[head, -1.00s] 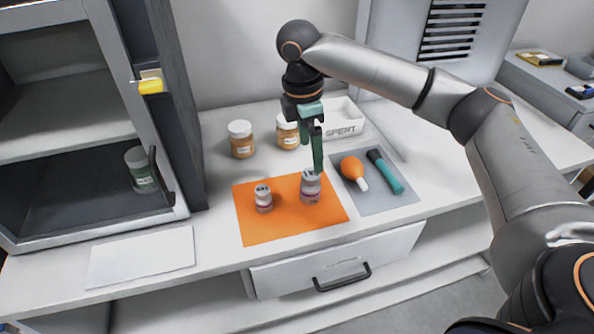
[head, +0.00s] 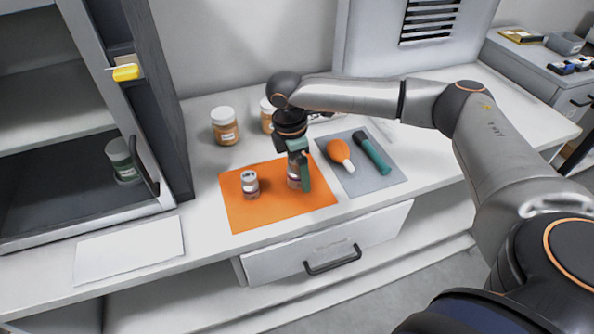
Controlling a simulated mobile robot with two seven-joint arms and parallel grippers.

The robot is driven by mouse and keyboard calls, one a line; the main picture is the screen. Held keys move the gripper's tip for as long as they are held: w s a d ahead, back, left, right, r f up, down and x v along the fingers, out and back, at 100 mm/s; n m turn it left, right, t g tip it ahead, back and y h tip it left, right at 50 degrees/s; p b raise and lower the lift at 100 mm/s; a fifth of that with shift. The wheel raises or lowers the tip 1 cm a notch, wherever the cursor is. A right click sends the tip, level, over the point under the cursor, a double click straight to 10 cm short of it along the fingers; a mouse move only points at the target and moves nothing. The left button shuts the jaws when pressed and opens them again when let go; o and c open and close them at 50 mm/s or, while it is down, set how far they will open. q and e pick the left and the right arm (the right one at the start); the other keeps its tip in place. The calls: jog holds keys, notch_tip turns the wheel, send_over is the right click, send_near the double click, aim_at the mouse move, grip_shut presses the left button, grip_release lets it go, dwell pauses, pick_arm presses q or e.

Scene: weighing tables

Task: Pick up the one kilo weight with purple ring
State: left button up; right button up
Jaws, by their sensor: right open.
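Two grey metal weights with purplish rings stand upright on an orange mat (head: 272,217). The smaller weight (head: 250,184) stands to the left and is fully in view. The larger weight (head: 293,178) stands to the right, partly hidden behind my right gripper. My right gripper (head: 299,180) points down from above, its green fingers at the larger weight. It is open, with the fingers down beside the weight's body; I cannot tell whether they touch it. Markings on the weights are too small to read. My left gripper is not in view.
A grey mat (head: 384,186) with an orange blower (head: 339,153) and a teal-handled tool (head: 373,155) lies right of the orange mat. Jars (head: 224,126) stand behind. A cabinet (head: 165,110) with a green-labelled container rises at left. A white sheet (head: 128,250) lies front left.

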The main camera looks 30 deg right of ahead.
jog(key=shift+f, duration=0.2)
grip_shut()
dwell(0.6)
jog(key=shift+r, duration=0.15)
dwell(0.3)
